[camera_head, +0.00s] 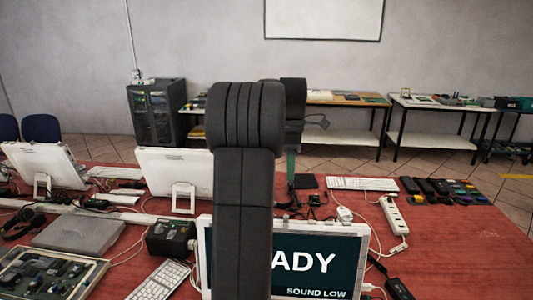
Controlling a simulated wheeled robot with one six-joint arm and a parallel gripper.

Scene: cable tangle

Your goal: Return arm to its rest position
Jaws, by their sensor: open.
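My arm (242,215) rises through the middle of the head view and bends at a thick ribbed elbow. Behind the elbow, the dark wrist (293,105) hangs down, with a small grey part jutting to its right. My gripper (291,178) seems to be the narrow greenish end below the wrist, above the red table (480,235). It is open, and I see nothing held in it. The arm hides part of it, and its fingertips are not clear.
White monitors (175,172), a power strip (393,215), keyboards, black boxes and loose cables crowd the table. Bare red surface shows at the right. Benches (435,113) line the wall.

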